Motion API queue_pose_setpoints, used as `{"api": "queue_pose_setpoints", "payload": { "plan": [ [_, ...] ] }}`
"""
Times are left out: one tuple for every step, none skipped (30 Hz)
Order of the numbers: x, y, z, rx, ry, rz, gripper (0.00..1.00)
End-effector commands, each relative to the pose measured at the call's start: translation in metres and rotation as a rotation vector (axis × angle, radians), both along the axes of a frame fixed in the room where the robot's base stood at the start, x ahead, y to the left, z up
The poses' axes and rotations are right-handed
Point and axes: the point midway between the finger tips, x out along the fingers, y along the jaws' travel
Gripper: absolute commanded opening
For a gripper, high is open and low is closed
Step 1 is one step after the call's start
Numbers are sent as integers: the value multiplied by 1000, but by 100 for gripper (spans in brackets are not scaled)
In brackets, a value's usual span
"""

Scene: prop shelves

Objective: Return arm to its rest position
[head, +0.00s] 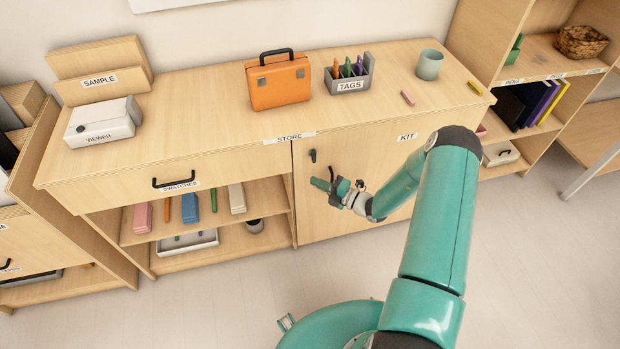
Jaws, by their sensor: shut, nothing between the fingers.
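My gripper (326,184) is at the end of my teal arm, in front of the cabinet door (350,215) marked KIT. Its fingers are together and hold nothing. The gripper is near the door's black handle (312,156), a little below it in the picture. Whether it touches the door cannot be told. The door looks closed.
On the counter (210,110) stand an orange case (279,82), a TAGS holder (349,78) with pens, a grey-green cup (429,65) and a white VIEWER box (103,122). An open shelf (175,232) lies below the drawer. The floor (210,310) in front is clear.

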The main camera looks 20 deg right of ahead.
Motion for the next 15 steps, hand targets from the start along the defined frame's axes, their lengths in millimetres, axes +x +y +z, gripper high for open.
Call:
{"api": "queue_pose_setpoints", "payload": {
  "plan": [
    [-8, -10, 0, -1, -1, -4, 0],
    [-12, -15, 0, -1, -1, -5, 0],
    [-17, -20, 0, -1, 0, -5, 0],
    [-21, -24, 0, -2, 1, -4, 0],
    [-24, -28, -1, -3, 1, -4, 0],
    [-28, -32, -1, -1, 3, -3, 0],
    [-31, -35, -2, -1, 3, -1, 0],
    [-35, -38, -2, -1, 3, -1, 0],
    [-38, -42, -1, -1, 2, -1, 0],
    [-41, -44, -1, -1, 2, -1, 0],
    [-43, -46, -1, -1, 3, 0, 0],
    [-45, -48, -2, -1, 3, 1, 0],
    [-46, -49, -2, -1, 4, 1, 0],
    [-47, -49, -2, -1, 4, 1, 0],
    [-48, -50, -2, -1, 4, 1, 0]
  ]
}}
